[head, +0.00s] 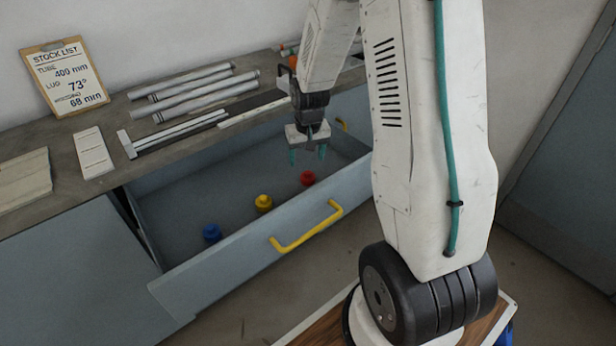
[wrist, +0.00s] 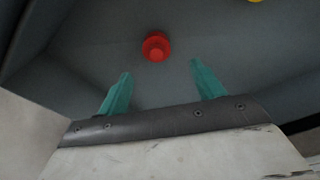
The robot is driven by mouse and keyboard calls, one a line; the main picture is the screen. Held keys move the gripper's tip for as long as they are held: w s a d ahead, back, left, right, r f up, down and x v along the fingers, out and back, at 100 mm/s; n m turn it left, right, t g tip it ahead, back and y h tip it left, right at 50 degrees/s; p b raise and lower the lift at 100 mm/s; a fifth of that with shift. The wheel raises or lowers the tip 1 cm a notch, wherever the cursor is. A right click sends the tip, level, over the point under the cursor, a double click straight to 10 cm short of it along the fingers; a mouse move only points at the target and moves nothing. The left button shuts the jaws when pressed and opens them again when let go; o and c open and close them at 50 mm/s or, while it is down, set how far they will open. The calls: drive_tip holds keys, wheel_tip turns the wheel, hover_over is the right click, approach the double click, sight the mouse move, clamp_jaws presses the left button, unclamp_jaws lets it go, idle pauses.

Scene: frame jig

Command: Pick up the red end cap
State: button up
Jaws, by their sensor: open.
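The red end cap (head: 307,177) stands on the floor of the open drawer, at the right of the row of caps. In the wrist view the red end cap (wrist: 156,46) shows beyond the fingertips, between their lines. My gripper (head: 307,154) is above the drawer, over the red cap and apart from it. Its two teal fingers are spread with nothing between them; in the wrist view the gripper (wrist: 160,70) is also open and empty.
A yellow cap (head: 264,203) and a blue cap (head: 212,233) stand in the same drawer, left of the red one. The drawer front (head: 255,250) has a yellow handle (head: 306,226). Metal tubes (head: 205,92) and a stock list clipboard (head: 64,76) are on the bench behind.

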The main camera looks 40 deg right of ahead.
sight(308, 173)
drive_tip(key=f, duration=0.7)
drive_tip(key=shift+w+d+f, duration=0.15)
drive_tip(key=shift+d, duration=0.15)
drive_tip(key=shift+c, duration=0.4)
drive_tip(key=c, duration=1)
